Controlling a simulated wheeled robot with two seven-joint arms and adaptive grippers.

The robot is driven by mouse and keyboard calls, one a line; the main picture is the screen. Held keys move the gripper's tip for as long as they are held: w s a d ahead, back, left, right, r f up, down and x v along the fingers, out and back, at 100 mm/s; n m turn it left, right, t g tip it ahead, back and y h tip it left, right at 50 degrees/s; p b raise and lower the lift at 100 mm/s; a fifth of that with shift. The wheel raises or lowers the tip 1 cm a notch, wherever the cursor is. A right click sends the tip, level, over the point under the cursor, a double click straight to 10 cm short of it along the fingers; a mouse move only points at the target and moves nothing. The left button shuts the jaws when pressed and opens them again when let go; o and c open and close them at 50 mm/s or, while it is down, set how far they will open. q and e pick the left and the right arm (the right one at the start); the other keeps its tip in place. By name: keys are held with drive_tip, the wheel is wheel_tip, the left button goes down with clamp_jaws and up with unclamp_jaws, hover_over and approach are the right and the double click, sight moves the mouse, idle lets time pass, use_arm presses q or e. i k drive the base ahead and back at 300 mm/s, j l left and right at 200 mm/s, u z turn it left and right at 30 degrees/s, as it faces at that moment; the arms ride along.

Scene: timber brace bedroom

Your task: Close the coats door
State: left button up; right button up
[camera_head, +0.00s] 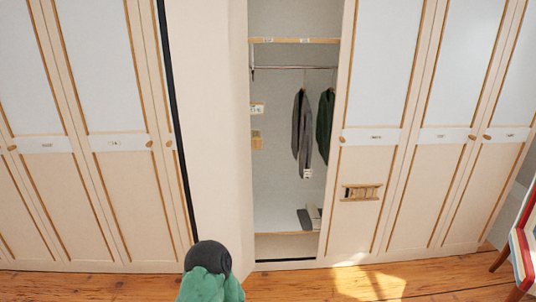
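The coats door (215,120) stands open at the left side of a wardrobe compartment. It shows as a plain cream panel swung outward, with a dark strip along its left side. The open compartment (280,110) has a shelf and a hanging rail. A grey coat (302,130) and a dark green coat (325,125) hang from the rail, clear of the door. The door's handle is not clearly visible. Neither of my gripper's fingertips is in view.
Shut panelled doors with small wooden knobs line the wall on both sides. A small wooden ladder-like piece (361,192) is on the door right of the opening. Folded items (308,217) lie low inside. A red-edged chair-like piece (523,250) is at far right.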

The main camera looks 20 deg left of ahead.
sight(204, 42)
drive_tip(key=i+j+z, duration=0.3)
drive_tip(key=j, duration=0.9)
drive_tip(key=j+z, duration=0.3)
drive_tip(key=j, duration=3.05)
drive_tip(key=k+j+u, duration=0.2)
drive_tip(key=j+u, duration=0.15)
drive_tip(key=j, duration=0.15)
drive_tip(key=i+j+u, duration=0.2)
drive_tip(key=j+u, duration=0.2)
drive_tip(key=j, duration=0.15)
